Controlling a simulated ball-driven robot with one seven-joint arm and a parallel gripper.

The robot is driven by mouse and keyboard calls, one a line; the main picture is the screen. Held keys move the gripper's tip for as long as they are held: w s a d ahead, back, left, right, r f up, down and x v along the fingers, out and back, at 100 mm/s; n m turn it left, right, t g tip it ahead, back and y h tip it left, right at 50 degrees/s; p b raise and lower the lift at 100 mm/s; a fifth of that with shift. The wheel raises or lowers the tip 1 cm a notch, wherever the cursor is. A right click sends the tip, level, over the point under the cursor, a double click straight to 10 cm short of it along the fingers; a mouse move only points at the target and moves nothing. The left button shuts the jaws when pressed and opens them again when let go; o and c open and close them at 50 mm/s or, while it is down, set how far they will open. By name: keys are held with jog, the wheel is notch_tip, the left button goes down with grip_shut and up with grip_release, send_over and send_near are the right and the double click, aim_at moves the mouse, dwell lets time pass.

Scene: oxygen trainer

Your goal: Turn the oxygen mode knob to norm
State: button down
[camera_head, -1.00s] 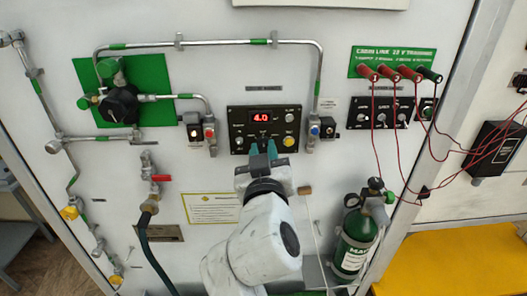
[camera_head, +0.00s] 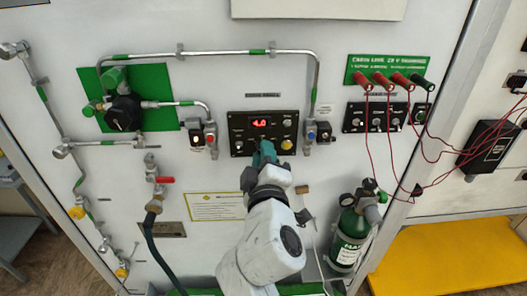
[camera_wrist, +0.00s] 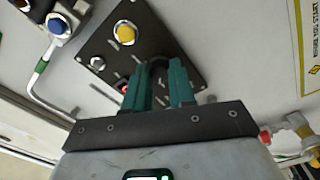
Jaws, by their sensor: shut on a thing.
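The black control panel (camera_head: 238,116) on the white wall carries a red lit display (camera_head: 265,123) reading 4.0, small switches and a yellow button (camera_head: 287,145). My gripper (camera_head: 264,152) has teal fingers and reaches up to the panel's lower middle. In the wrist view, its fingers (camera_wrist: 161,76) are shut on a dark knob (camera_wrist: 158,65), of which only the top shows between them. The fingers hide the rest of the knob and its label, so I cannot read its setting. The yellow button (camera_wrist: 125,34) stands clear of the fingers in the wrist view.
Toggle valves with a red cap (camera_head: 211,139) and a blue cap (camera_head: 311,134) flank the panel. A metal pipe (camera_head: 220,52) runs above it. A green oxygen bottle (camera_head: 350,236) stands lower right. Red wires (camera_head: 409,145) hang further right.

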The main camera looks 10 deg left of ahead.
jog(key=shift+n, duration=0.6)
jog(key=c, duration=0.9)
grip_release()
jog(key=shift+c, duration=0.2)
jog(key=b+v, duration=0.1)
jog(key=v, duration=0.9)
jog(key=shift+s, duration=0.4)
jog(key=shift+d, duration=0.1)
